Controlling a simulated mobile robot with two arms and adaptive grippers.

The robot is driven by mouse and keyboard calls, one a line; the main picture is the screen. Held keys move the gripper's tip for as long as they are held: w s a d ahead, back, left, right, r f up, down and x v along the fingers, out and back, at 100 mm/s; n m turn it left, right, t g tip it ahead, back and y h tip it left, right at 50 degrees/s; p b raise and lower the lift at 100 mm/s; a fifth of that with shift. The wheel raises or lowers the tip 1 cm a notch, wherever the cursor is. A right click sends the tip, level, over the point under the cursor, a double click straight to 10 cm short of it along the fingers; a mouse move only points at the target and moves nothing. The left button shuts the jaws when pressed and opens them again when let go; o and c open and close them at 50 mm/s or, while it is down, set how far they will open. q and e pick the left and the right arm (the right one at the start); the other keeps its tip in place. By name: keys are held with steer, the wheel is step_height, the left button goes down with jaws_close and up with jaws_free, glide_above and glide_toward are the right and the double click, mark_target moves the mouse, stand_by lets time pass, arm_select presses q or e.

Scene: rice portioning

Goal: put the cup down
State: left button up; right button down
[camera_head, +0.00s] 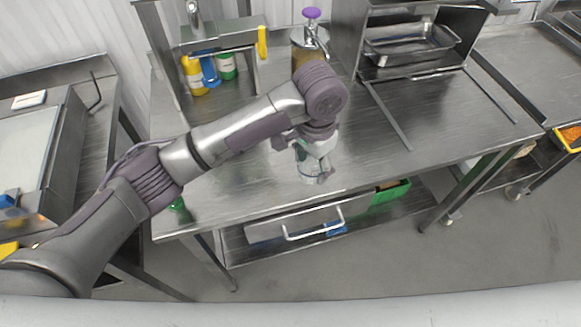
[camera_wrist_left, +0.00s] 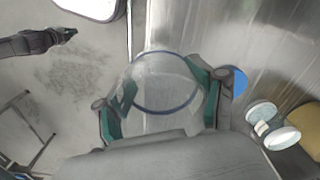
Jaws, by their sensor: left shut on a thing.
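My left gripper (camera_head: 314,152) reaches over the steel table and is shut on a clear cup (camera_head: 309,172) near the table's front edge. The cup looks roughly upright. In the left wrist view, the teal fingers of the left gripper (camera_wrist_left: 163,108) stand on either side of the cup's round rim (camera_wrist_left: 168,112). I cannot tell whether the cup's base touches the steel table (camera_head: 240,195). A dark arm-like shape (camera_wrist_left: 38,42) at the upper left of the wrist view may be my right arm; its finger state is unclear.
A pump dispenser (camera_head: 309,45) with a purple top stands behind the cup. Yellow (camera_head: 194,75), blue (camera_head: 209,70) and green-white (camera_head: 227,66) bottles stand under a small rack. A metal tray (camera_head: 410,45) sits back right. The table right of the cup is clear.

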arm_select(q)
steer(key=d+r, duration=0.1)
steer(key=s+d+r, duration=0.1)
steer(key=s+d+r+b, duration=0.1)
steer(key=d, duration=0.1)
steer(key=shift+s+d, duration=0.1)
steer(key=shift+s, duration=0.15)
steer(key=w+a+n, duration=0.1)
steer(key=a+n, duration=0.2)
steer(key=a, duration=0.5)
steer(key=shift+w+a+f, duration=0.2)
steer(key=shift+a+f, duration=0.05)
steer(key=shift+f, duration=0.15)
steer(key=s+a+n, duration=0.3)
steer(key=a, duration=0.7)
steer(key=s+a+r+n, duration=0.1)
steer(key=s+a+n, duration=0.3)
steer(key=a, duration=0.6)
steer(key=shift+s+a+r+n, duration=0.2)
steer(key=shift+s+n, duration=0.05)
steer(key=shift+n, duration=0.05)
steer(key=shift+d, duration=0.1)
